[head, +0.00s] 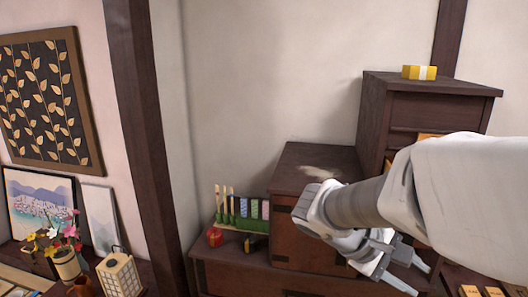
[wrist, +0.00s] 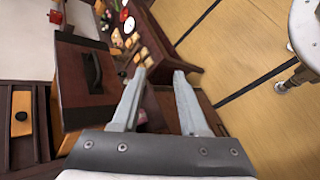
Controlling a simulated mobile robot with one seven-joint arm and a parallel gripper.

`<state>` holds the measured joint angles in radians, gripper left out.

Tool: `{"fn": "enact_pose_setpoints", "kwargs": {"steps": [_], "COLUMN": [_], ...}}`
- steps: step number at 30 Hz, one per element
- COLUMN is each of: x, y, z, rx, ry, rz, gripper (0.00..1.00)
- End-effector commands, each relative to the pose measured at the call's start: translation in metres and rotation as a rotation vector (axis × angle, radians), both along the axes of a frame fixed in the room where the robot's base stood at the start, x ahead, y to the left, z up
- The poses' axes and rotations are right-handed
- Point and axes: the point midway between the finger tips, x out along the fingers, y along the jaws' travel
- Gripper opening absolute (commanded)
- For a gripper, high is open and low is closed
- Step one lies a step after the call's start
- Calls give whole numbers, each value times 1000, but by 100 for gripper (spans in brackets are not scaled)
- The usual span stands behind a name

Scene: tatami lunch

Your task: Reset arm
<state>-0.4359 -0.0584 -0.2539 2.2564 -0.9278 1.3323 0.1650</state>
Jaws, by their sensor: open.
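My gripper (head: 405,276) is at the lower right of the head view, in front of a dark wooden stepped chest (head: 300,238). Its two fingers are apart with nothing between them. In the wrist view my gripper (wrist: 160,78) also shows open and empty, its fingers pointing up the picture. Beyond the fingertips are a dark wooden cabinet front with a black handle (wrist: 93,70) and several small items on a low dark surface. My arm covers part of the chest's right side in the head view.
A yellow box (head: 419,72) sits on the tall chest top. A flower vase (head: 67,265) and a lantern (head: 119,275) are at lower left.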

Motion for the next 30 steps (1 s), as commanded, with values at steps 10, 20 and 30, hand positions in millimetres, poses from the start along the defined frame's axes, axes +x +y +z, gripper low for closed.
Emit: {"fn": "enact_pose_setpoints", "kwargs": {"steps": [10,20,30], "x": [-61,-75,-76], "y": [58,114,123], "z": [-15,7,12], "rx": [583,922,975], "ry": [-289,-603,-663], "rz": [-137,-183,-187], "gripper": [44,44,44]}}
